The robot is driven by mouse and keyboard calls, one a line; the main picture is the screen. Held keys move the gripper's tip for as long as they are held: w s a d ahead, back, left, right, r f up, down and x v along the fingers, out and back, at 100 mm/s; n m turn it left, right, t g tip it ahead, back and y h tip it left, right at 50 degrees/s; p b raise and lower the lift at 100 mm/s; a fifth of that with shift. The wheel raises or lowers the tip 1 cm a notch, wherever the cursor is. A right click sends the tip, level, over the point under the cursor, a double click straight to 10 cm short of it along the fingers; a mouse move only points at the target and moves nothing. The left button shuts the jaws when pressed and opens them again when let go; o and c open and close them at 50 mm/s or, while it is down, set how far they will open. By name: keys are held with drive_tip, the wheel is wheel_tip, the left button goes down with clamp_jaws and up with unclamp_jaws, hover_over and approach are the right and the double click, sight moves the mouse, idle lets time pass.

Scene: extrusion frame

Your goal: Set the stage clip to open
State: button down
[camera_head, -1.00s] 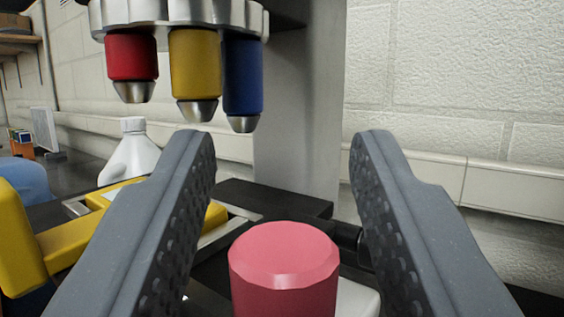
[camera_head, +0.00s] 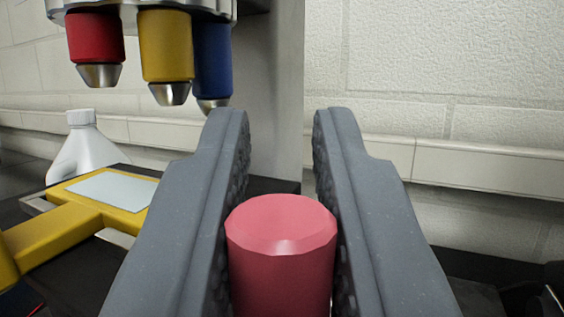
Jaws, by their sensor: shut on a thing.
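My gripper (camera_head: 282,125) is shut on a pink faceted knob (camera_head: 280,262), with one dark grey pad on each side of it. The knob stands upright low in the middle of the view, and its lower part is cut off by the picture edge. A yellow bracket-shaped piece (camera_head: 52,238), perhaps the stage clip, lies on the dark stage (camera_head: 75,270) to the left. A pale glass plate (camera_head: 112,189) lies within the yellow piece. The left finger hides part of the stage and any link between knob and yellow piece.
Red (camera_head: 95,37), yellow (camera_head: 166,45) and blue (camera_head: 212,60) objectives hang from a silver turret (camera_head: 140,5) above the stage. A grey column (camera_head: 277,90) stands behind. A white jug (camera_head: 85,150) is at the back left, before a pale block wall (camera_head: 450,60).

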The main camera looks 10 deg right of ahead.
drive_tip(key=m+h+b, duration=0.1)
drive_tip(key=m+g+h+b, duration=0.1)
drive_tip(key=h+b, duration=0.3)
drive_tip(key=shift+s+a+f+m, duration=0.25)
drive_tip(key=shift+s+a+m, duration=0.1)
drive_tip(key=shift+a+m, duration=0.05)
drive_tip(key=m+g+h, duration=0.1)
drive_tip(key=g+h+b, duration=0.1)
drive_tip(key=h, duration=0.1)
drive_tip(key=m+h, duration=0.1)
drive_tip(key=shift+s+a+r+m+g+b, duration=0.1)
drive_tip(key=shift+s+a+m+g+b, duration=0.2)
drive_tip(key=shift+g+b, duration=0.1)
drive_tip(key=m+g+h+p, duration=0.1)
drive_tip(key=g+h, duration=0.1)
drive_tip(key=m+g+h+p, duration=0.2)
drive_tip(key=a+m+g+h+p, duration=0.1)
drive_tip(key=g+h+p, duration=0.1)
drive_tip(key=g, duration=0.1)
drive_tip(key=shift+s+r+m+h, duration=0.15)
drive_tip(key=shift+s+m+h, duration=0.15)
drive_tip(key=shift+s, duration=0.1)
drive_tip(key=c, duration=1.3)
unclamp_jaws()
